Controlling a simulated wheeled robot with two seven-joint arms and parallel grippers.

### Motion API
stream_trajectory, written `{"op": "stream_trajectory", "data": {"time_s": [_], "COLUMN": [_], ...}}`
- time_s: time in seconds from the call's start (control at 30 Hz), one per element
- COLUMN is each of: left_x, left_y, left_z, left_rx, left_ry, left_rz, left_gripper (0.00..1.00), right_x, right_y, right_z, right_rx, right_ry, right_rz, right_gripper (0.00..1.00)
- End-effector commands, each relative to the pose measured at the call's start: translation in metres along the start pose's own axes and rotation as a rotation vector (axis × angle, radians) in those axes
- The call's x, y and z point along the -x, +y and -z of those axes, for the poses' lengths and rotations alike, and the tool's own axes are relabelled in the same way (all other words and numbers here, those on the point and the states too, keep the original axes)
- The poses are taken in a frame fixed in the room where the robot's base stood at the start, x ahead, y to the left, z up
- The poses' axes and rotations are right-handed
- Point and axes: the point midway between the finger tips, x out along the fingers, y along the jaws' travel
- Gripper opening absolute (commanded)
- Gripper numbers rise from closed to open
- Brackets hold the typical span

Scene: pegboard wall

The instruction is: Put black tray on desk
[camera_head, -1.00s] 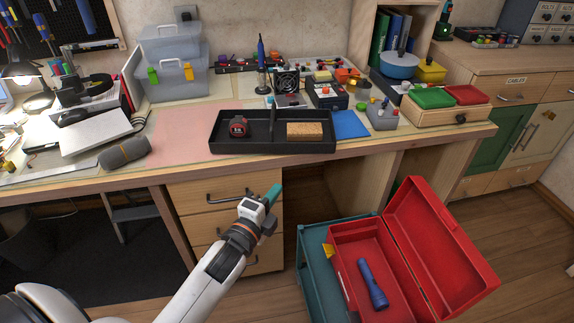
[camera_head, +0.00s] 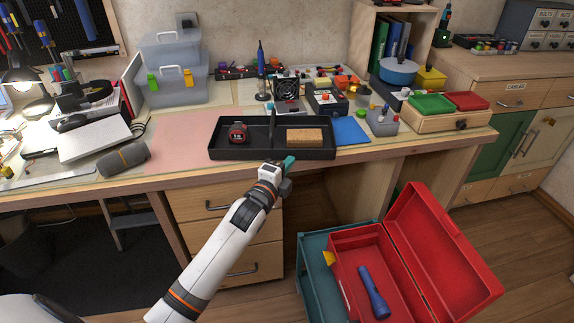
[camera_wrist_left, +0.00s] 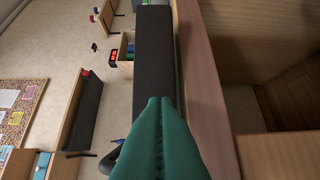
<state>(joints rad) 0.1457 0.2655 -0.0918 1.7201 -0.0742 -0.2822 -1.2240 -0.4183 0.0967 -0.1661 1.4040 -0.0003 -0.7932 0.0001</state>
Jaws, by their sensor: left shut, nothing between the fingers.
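The black tray (camera_head: 222,140) lies on the desk (camera_head: 90,183) near its front edge. It has a divider with a raised handle. A red tape measure (camera_head: 238,133) lies in its left compartment and a tan sponge-like block (camera_head: 304,136) in its right. My left gripper (camera_head: 289,161), with teal fingers, is shut and empty just in front of the tray's front wall. In the left wrist view the shut fingers (camera_wrist_left: 160,105) point along the dark tray (camera_wrist_left: 153,45); I cannot tell whether they touch it. My right gripper is not in view.
An open red toolbox (camera_head: 447,230) with a blue flashlight (camera_head: 374,292) stands below the desk at right. Behind the tray are a small fan (camera_head: 287,89) and electronics. A blue mat (camera_head: 351,130) lies right of it; the pink mat (camera_head: 180,138) at left is mostly clear.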

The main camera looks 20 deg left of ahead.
Motion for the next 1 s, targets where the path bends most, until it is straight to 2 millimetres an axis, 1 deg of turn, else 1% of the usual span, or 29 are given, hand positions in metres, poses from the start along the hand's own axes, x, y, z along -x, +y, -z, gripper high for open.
{"op": "stream_trajectory", "data": {"time_s": [0.27, 0.3, 0.4, 0.5, 0.6, 1.0], "left_x": [-0.002, -0.006, -0.019, -0.030, -0.035, -0.036], "left_y": [0.001, 0.001, 0.003, 0.002, 0.001, 0.003], "left_z": [0.002, 0.006, 0.019, 0.030, 0.036, 0.039], "left_rx": [-0.002, -0.004, -0.008, -0.006, -0.002, -0.003], "left_ry": [0.001, 0.001, 0.002, 0.003, 0.002, 0.008], "left_rz": [0.000, 0.000, 0.000, 0.000, 0.000, -0.003], "left_gripper": [0.00, 0.00, 0.00, 0.00, 0.00, 0.00], "right_x": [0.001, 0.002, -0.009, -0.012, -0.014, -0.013], "right_y": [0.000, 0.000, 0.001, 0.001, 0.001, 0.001], "right_z": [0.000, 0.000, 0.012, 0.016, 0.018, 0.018], "right_rx": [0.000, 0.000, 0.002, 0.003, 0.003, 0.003], "right_ry": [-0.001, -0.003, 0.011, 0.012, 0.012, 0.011], "right_rz": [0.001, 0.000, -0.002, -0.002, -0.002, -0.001], "right_gripper": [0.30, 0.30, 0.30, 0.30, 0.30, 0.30]}}
